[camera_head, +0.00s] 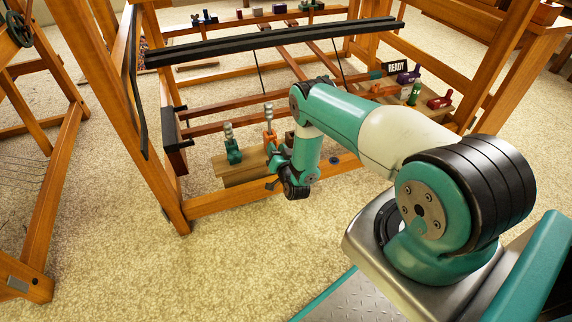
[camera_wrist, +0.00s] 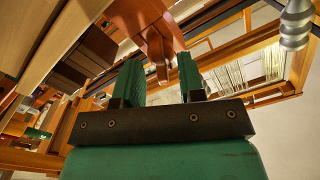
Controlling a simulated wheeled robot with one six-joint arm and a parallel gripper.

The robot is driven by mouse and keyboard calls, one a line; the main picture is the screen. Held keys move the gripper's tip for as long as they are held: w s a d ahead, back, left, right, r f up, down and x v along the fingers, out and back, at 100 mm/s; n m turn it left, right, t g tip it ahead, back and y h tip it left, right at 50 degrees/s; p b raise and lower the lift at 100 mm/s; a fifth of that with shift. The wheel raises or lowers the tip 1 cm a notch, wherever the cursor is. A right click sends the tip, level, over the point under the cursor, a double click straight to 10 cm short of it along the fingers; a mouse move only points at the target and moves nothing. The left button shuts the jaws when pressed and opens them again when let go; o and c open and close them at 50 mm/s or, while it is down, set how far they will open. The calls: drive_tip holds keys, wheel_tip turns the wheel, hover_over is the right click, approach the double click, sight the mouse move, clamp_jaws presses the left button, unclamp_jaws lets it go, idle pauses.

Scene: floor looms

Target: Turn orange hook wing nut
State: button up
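The orange hook wing nut (camera_head: 269,130) stands on a wooden block at the loom's lower front rail, with a grey metal stem above it. My gripper (camera_head: 275,160) is low beside it, partly hidden by my own wrist. In the wrist view, the two green fingers of my gripper (camera_wrist: 159,66) stand apart. An orange-red part, which looks like the wing nut (camera_wrist: 158,38), shows between and beyond the fingertips. I cannot tell whether a finger touches it.
A green hook piece (camera_head: 233,152) stands left of the orange one on the wooden block (camera_head: 240,175). A board at right holds purple, green and red pieces (camera_head: 440,102) and a READY sign (camera_head: 398,67). Loom posts (camera_head: 125,110) and rails surround my gripper. Carpet in front is clear.

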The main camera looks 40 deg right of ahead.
drive_tip(key=p+v, duration=0.9)
drive_tip(key=v, duration=0.7)
drive_tip(key=shift+s+r, duration=0.1)
